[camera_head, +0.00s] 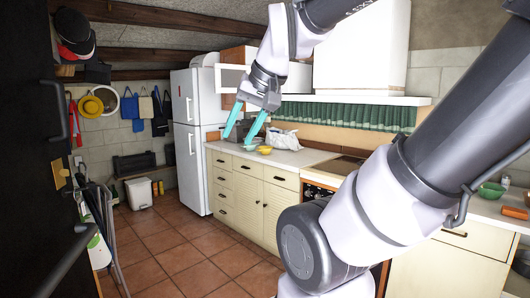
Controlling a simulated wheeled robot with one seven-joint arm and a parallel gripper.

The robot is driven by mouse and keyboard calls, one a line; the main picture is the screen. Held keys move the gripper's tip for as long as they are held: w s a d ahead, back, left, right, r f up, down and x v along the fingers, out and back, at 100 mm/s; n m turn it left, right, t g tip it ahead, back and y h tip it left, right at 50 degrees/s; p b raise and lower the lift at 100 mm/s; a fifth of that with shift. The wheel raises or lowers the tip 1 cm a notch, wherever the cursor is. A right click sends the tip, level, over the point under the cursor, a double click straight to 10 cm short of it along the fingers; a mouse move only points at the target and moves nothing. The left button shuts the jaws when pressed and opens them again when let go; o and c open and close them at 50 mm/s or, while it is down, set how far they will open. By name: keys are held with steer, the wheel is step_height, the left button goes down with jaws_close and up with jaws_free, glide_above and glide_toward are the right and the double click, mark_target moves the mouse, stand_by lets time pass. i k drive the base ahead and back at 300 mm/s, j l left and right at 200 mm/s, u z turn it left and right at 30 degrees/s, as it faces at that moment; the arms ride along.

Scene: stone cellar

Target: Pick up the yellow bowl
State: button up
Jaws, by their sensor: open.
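The small yellow bowl (264,150) sits on the pale counter near its front edge, in the middle of the view. A teal bowl (249,147) is close to its left. My gripper (237,139) is open and empty, with its two teal fingers pointing down. In the picture the fingers are up and left of the yellow bowl, and the right fingertip ends near the teal bowl. I cannot tell the distance in depth between them.
A white bag (284,139) stands behind the bowls. A white fridge (195,140) is left of the counter (297,158). A green bowl (491,190) and an orange object (515,212) lie far right. The tiled floor (165,250) in front is mostly clear.

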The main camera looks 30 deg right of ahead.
mark_target(264, 150)
steer(key=i+z, duration=0.2)
steer(key=i, duration=2.25)
steer(key=i+z, duration=0.1)
steer(key=i, duration=0.5)
steer(key=i+j, duration=0.15)
steer(key=i, duration=0.45)
steer(key=i+j+z, duration=0.15)
steer(key=i, duration=0.45)
steer(key=i+z, duration=0.1)
steer(key=z, duration=1.85)
